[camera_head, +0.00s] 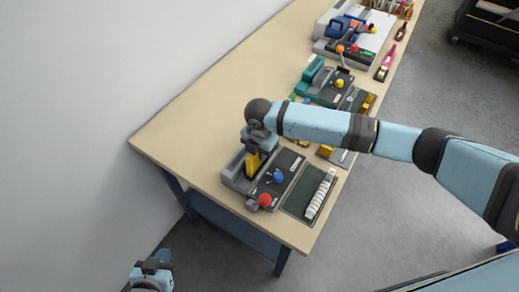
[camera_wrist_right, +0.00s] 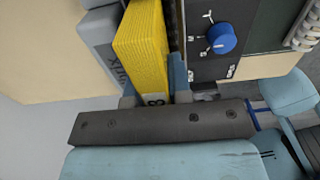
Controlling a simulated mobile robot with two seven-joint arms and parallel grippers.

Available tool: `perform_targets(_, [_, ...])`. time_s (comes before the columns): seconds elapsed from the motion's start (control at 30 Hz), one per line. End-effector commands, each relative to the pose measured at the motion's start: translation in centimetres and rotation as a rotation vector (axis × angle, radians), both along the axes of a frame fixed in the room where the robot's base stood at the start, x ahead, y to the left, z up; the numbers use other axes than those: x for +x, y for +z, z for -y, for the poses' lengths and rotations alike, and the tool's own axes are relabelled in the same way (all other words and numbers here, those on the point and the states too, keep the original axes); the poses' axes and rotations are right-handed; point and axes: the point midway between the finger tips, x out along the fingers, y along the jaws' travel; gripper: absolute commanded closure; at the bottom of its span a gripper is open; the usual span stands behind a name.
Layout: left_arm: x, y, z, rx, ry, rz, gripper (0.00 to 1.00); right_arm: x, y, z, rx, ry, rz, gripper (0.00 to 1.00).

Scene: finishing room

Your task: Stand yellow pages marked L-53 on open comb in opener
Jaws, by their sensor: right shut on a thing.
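The yellow pages (camera_head: 252,164) are upright in my right gripper (camera_head: 255,148), over the grey opener (camera_head: 270,182) at the near end of the bench. In the right wrist view the yellow block (camera_wrist_right: 141,45) stands between the fingers of the right gripper (camera_wrist_right: 153,90), which is shut on it. Only part of its mark shows, so L-53 cannot be read whole. A dark slotted strip lies close beside the pages. The open comb and the pages' lower edge are hidden. My left gripper (camera_head: 152,268) is off the bench at bottom left; its jaws are unclear.
The opener has a blue knob (camera_head: 278,176) and a red ball handle (camera_head: 265,199). A white comb coil (camera_head: 320,194) lies on a dark mat to its right. A teal machine (camera_head: 320,82) and a blue one (camera_head: 348,30) stand farther back. The bench's left side is clear.

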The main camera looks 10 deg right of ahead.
Motion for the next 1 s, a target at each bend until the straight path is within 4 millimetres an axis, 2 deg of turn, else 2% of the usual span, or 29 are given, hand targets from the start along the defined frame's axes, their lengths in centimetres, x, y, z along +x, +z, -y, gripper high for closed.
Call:
perform_targets(0.17, [0.0,-0.2,0.0,0.0,0.0,0.0,1.0,0.0,-0.4,0.0,0.001,0.0,0.001,1.0])
perform_targets(0.2, [0.0,-0.2,0.0,0.0,0.0,0.0,1.0,0.0,-0.4,0.0,0.001,0.001,0.001,0.77])
perform_targets(0.23, [0.0,-0.2,0.0,0.0,0.0,-0.001,1.0,0.0,-0.3,0.0,0.001,0.001,0.001,0.7])
perform_targets(0.53, [0.0,0.0,0.0,0.0,-0.001,-0.001,1.0,0.0,-0.2,0.0,0.0,0.0,0.0,0.7])
perform_targets(1.0, [0.0,3.8,0.1,-0.001,-0.001,0.001,1.0,0.0,3.7,0.0,0.0,0.0,0.0,0.7])
